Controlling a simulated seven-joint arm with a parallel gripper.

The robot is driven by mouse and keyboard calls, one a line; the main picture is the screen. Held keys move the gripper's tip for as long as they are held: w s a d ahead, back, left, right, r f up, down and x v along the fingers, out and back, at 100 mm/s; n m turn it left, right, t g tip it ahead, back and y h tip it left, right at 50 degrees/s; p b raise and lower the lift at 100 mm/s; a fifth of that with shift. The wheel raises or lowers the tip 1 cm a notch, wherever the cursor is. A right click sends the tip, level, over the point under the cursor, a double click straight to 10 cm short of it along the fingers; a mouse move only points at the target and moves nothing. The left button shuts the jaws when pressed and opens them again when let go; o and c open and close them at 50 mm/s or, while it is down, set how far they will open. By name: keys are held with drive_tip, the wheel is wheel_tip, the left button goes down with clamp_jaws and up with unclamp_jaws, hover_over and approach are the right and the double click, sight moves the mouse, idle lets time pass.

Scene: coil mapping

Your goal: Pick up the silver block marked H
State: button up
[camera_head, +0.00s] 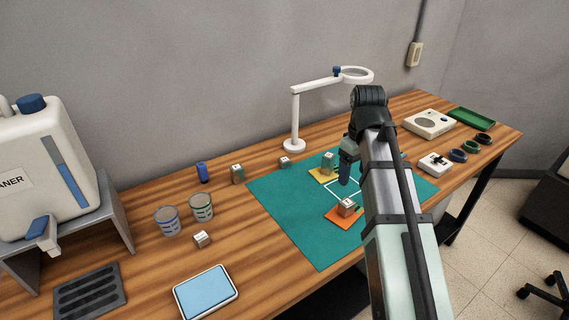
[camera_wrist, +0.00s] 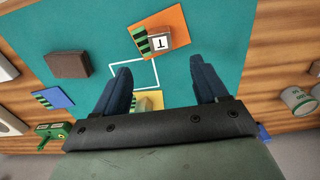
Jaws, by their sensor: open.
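A small block (camera_head: 347,206) with a pale lettered top and brownish sides sits on the orange pad. In the wrist view this block (camera_wrist: 155,38) shows a mark like an H turned sideways, or a barred I; I cannot tell which. A second, grey-green block (camera_head: 327,158) is on the yellow pad; its letter is too small to read. Other small blocks stand left of the mat: one grey-green (camera_head: 237,174), one pale (camera_head: 201,239) and one (camera_head: 285,161) near the lamp. My gripper (camera_head: 344,182) is open and empty above the mat (camera_wrist: 161,68), with the orange-pad block beyond its fingertips.
The teal mat (camera_head: 290,215) carries the orange pad (camera_head: 336,218), the yellow pad (camera_head: 317,175) and a white square outline. A lamp (camera_head: 295,120) stands behind it. Two tins (camera_head: 166,222) and a blue-topped tray (camera_head: 205,291) are left. Devices and a green tray (camera_head: 472,117) are right.

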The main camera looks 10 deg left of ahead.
idle(0.4)
drive_tip(key=m+t+y, duration=0.1)
drive_tip(key=t+y, duration=0.2)
drive_tip(key=t, duration=0.1)
approach(285, 159)
drive_tip(key=f, duration=0.3)
drive_tip(key=shift+w+f+g, duration=0.25)
drive_tip(key=shift+w+g, duration=0.05)
drive_tip(key=shift+w, duration=0.05)
drive_tip(key=shift+w+a+r+x, duration=0.1)
drive_tip(key=shift+a+x, duration=0.05)
drive_tip(key=shift+x, duration=0.75)
drive_tip(key=shift+w+a+r+x, duration=0.1)
drive_tip(key=shift+a+x, duration=0.05)
drive_tip(key=shift+x, duration=0.7)
drive_tip(key=shift+w+a+x, duration=0.1)
drive_tip(key=shift+a+x, duration=0.05)
drive_tip(key=shift+x, duration=0.75)
drive_tip(key=shift+c, duration=0.4)
